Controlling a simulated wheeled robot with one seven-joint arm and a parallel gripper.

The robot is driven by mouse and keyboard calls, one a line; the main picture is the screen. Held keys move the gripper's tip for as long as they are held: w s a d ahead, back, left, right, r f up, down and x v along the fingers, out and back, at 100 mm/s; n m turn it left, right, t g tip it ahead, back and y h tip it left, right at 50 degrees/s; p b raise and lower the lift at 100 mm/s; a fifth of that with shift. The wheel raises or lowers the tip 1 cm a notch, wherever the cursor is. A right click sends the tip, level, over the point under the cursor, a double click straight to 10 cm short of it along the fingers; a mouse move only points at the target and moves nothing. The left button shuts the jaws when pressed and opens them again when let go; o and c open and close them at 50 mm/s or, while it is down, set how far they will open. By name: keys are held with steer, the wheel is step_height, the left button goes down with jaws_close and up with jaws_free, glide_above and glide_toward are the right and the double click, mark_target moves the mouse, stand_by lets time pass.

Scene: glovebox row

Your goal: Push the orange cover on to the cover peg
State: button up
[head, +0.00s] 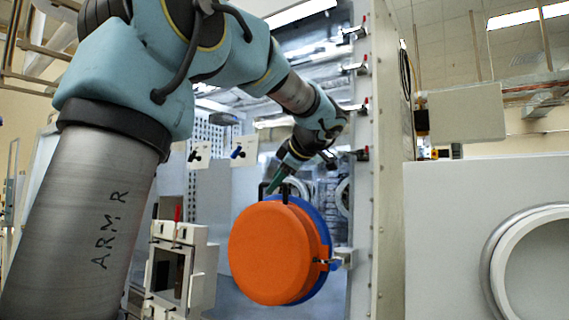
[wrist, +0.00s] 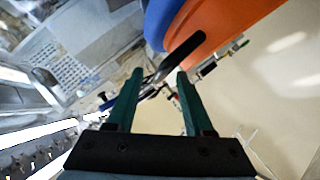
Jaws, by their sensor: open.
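The orange cover (head: 268,252) is a large round disc, upright, with a blue disc (head: 326,232) directly behind it. A short black piece (head: 285,193) stands at the cover's top edge; I cannot tell whether it is a handle or the cover peg. My gripper (head: 273,184) is just above the cover's top edge, pointing down. In the wrist view, my gripper (wrist: 157,82) has its two green fingers apart. A dark bar (wrist: 185,55) lies in front of and partly between the fingertips, beside the orange cover (wrist: 225,22). Contact is unclear.
A metal latch (head: 342,258) sits at the cover's right edge. A grey frame (head: 375,170) with several red-tipped clamps stands to the right. A white box-like fixture (head: 180,262) stands left of the cover. A white panel with a round port (head: 497,262) is far right.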

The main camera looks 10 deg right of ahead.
steer(key=shift+p+x, duration=0.35)
steer(key=shift+x, duration=0.95)
jaws_close()
stand_by(0.5)
stand_by(0.3)
stand_by(1.3)
stand_by(1.6)
